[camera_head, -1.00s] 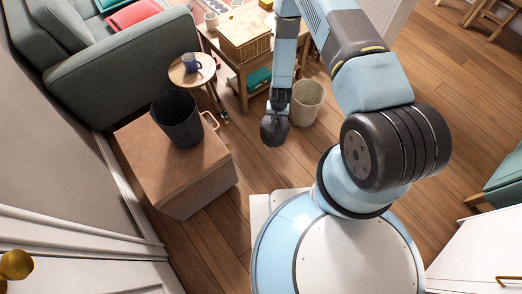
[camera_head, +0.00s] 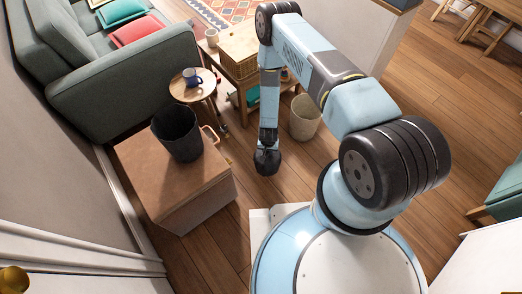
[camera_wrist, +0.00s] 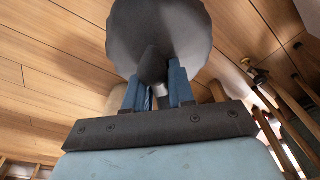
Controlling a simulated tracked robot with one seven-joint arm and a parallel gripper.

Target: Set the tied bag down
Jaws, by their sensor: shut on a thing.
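The tied bag (camera_head: 266,163) is a small dark grey bundle at the low end of my arm in the head view. In the wrist view the bag (camera_wrist: 160,28) fills the top middle, round and dark, with its gathered neck between the blue fingers. My gripper (camera_wrist: 154,80) is shut on that neck. In the head view my gripper (camera_head: 268,141) points down with the bag beneath it, over the wooden floor. I cannot tell whether the bag touches the floor.
A brown box (camera_head: 190,205) with a black bin (camera_head: 177,135) on top stands to the left. Floor (camera_head: 231,190) in front is clear.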

